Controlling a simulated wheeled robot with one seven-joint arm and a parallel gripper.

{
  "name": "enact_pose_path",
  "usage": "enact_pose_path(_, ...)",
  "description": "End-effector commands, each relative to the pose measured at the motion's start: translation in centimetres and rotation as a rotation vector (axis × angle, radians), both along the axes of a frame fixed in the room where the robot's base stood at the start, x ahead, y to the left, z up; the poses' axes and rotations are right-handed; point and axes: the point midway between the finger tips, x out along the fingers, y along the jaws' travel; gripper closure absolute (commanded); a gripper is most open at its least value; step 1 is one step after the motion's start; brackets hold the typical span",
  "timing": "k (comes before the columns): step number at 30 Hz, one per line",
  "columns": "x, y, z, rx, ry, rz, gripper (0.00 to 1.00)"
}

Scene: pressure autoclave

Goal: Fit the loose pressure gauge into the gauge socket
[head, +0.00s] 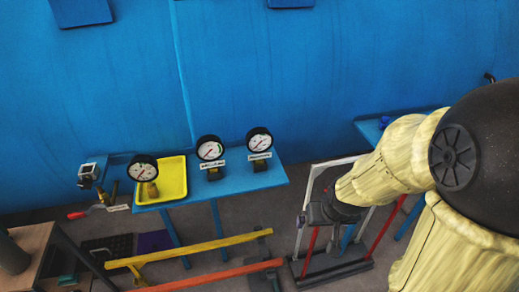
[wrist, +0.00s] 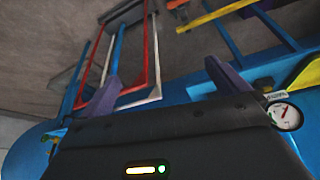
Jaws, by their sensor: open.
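A round white-faced gauge (head: 143,168) with a black rim and brass stem is at the yellow tray (head: 175,178) on the blue shelf; I take it for the loose one. Two similar gauges, a middle one (head: 210,148) and a right one (head: 259,140), stand on the shelf above white labels. I cannot tell which fitting is the gauge socket. My gripper (head: 325,212) is well right of the shelf, apart from the gauges. In the wrist view its two fingers (wrist: 165,88) are spread with nothing between them. One gauge (wrist: 285,115) shows at that view's right edge.
The blue shelf (head: 235,186) stands before a large blue wall (head: 110,85). A red-handled fitting (head: 77,215) is at its left end. Yellow (head: 195,248) and orange (head: 215,276) rails cross in front. A white and red frame (head: 310,195) stands by my gripper.

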Motion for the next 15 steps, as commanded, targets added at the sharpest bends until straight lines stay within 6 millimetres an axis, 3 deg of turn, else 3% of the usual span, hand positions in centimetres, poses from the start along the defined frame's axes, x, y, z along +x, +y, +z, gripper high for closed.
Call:
enact_pose_path(6,6.7,3.5,-2.3,0.038,-0.212,0.132,0.00)
enact_pose_path(15,13.3,9.7,-3.9,0.182,-0.550,0.241,0.00)
